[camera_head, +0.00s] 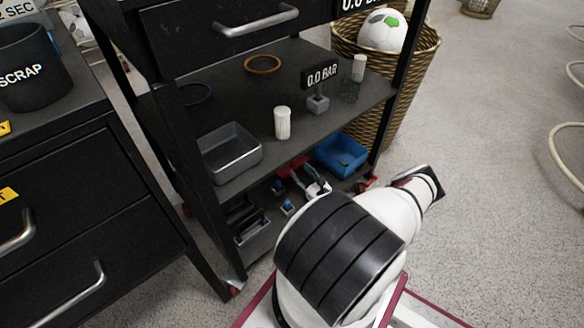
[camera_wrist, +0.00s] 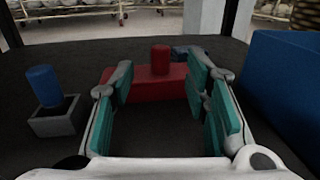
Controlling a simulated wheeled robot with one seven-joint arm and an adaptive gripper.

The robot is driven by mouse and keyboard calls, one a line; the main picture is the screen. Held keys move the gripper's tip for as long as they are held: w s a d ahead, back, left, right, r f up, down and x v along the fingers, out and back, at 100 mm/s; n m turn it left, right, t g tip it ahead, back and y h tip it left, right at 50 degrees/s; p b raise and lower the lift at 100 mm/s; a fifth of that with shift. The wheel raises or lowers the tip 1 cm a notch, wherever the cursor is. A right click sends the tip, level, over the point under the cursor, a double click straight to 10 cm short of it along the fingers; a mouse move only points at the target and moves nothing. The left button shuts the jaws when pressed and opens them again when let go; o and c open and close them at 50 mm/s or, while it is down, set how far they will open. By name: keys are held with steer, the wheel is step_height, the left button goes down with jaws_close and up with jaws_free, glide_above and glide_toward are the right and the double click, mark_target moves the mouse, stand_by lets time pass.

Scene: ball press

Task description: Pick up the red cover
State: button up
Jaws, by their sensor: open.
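The red cover (camera_wrist: 150,88) is a low red block with a short round red knob (camera_wrist: 160,58) on top. It rests on the dark lower shelf, and in the wrist view it is straight ahead. My gripper (camera_wrist: 158,82) is open, with its teal pads apart on the left and right of the view. The cover shows between and beyond the pads, and nothing is clamped. In the head view the cover (camera_head: 291,167) is partly visible beside my gripper (camera_head: 311,180). My own arm hides part of the lower shelf there.
A blue bin (camera_head: 342,154) stands right of my gripper; its wall (camera_wrist: 285,88) is close on the right. A blue cylinder (camera_wrist: 43,86) in a grey holder (camera_wrist: 60,120) stands at left. The upper shelf (camera_head: 240,100) is overhead, and a black post (camera_head: 398,75) bounds the right.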

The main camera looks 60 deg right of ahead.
mark_target(294, 163)
steer(key=b+x, duration=0.2)
steer(key=x, duration=0.3)
jaws_close()
